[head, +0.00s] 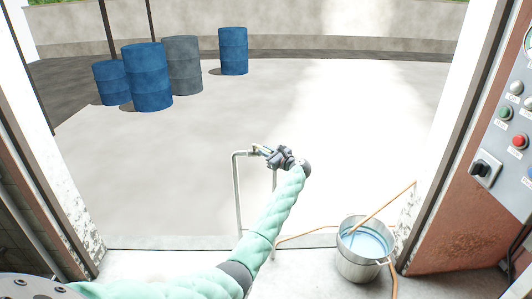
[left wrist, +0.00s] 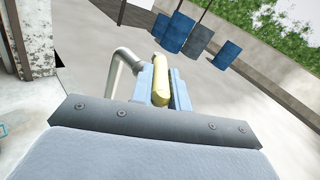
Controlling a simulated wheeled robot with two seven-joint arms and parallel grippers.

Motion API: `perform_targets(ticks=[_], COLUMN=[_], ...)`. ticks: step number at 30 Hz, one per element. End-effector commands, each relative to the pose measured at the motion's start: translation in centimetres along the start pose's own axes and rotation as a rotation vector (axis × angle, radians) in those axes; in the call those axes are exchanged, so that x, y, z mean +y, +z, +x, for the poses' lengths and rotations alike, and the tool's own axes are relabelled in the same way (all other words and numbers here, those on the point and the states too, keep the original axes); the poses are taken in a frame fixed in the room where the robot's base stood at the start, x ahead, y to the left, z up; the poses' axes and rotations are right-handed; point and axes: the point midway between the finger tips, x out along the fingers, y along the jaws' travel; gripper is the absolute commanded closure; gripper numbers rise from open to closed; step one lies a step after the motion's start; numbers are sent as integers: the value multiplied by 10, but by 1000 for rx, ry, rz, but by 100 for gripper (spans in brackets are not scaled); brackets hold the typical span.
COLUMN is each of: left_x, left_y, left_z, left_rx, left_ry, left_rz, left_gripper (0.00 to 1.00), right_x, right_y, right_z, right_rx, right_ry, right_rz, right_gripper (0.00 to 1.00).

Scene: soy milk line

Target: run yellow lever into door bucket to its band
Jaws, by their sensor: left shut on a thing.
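The yellow lever (left wrist: 161,86) shows in the left wrist view between the two light-blue fingers of my left gripper (left wrist: 162,88), which is shut on it. In the head view my left gripper (head: 268,152) is at the top of the grey standing pipe (head: 237,185), and the lever is mostly hidden there. The metal door bucket (head: 358,266) stands on the floor to the right of the pipe, in the doorway. It holds pale blue liquid (head: 364,243) with its surface below the rim. I cannot make out a band clearly. My right gripper is not in view.
A thin orange hose (head: 305,235) runs along the floor to the bucket, and an orange line slants up from it to the right. A control panel (head: 510,130) is on the right wall. Several drums (head: 147,77) stand far outside. The yard between is clear.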

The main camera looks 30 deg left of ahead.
Motion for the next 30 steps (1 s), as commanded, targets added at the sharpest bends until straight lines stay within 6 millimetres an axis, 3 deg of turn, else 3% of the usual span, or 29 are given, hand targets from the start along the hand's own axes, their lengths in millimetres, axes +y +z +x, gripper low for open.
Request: perform_targets(ticks=[2, 3, 6, 17, 30], left_x=[0, 0, 0, 0, 0], left_y=[0, 0, 0, -1, -2], left_z=[0, 0, 0, -6, -67], left_rx=[1, 1, 1, 1, 2], left_ry=[0, 0, -1, -1, -1], left_rz=[0, 0, 0, 0, 0], left_gripper=[100, 75, 61, 61, 61], right_x=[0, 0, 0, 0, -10], right_y=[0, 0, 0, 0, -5], right_z=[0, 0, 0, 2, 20], right_rx=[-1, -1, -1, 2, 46], right_ry=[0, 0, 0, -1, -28], right_rz=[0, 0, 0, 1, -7], right_gripper=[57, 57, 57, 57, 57])
